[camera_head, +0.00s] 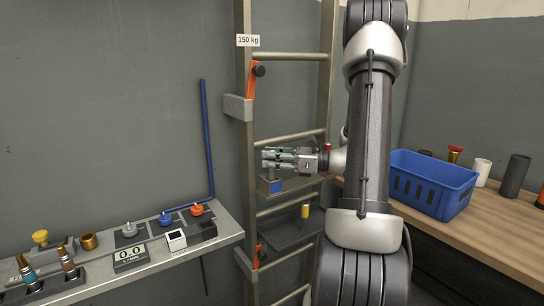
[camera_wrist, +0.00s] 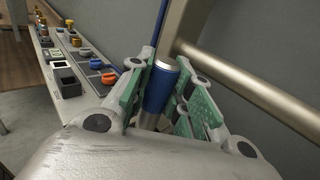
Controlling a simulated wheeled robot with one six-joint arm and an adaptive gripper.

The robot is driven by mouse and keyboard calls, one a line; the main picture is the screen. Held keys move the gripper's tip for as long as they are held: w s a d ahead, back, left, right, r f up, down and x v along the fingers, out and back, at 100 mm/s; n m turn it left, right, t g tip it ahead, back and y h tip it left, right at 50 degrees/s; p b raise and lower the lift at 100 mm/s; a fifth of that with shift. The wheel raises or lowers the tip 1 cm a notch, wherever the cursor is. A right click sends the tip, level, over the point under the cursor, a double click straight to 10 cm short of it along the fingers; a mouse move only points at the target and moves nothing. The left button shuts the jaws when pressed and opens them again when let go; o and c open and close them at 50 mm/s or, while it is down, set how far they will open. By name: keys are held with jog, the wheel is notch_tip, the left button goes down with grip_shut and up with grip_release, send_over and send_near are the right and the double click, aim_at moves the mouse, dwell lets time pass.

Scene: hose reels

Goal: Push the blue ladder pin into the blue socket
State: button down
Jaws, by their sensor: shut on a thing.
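The blue ladder pin (camera_wrist: 160,88) is a blue cylinder with a bright metal end. In the wrist view it stands between the green finger pads of my gripper (camera_wrist: 160,98), which is shut on it. In the head view my gripper (camera_head: 277,158) reaches left across the ladder, just above a grey bracket with a blue square face (camera_head: 277,186), which looks like the blue socket. The pin is mostly hidden by the fingers there. The socket's opening is hidden, so I cannot tell whether the pin's lower end is in it.
The metal ladder (camera_head: 243,130) stands against the wall, with its rungs close to my gripper. A yellow pin (camera_head: 305,211) stands on a dark tray (camera_head: 292,233) below. A shelf (camera_head: 218,235) with fittings is at left. A blue crate (camera_head: 432,184) sits on the wooden bench at right.

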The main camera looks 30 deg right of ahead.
jog(key=shift+f, duration=1.05)
jog(key=c, duration=1.2)
grip_release()
jog(key=v, duration=1.2)
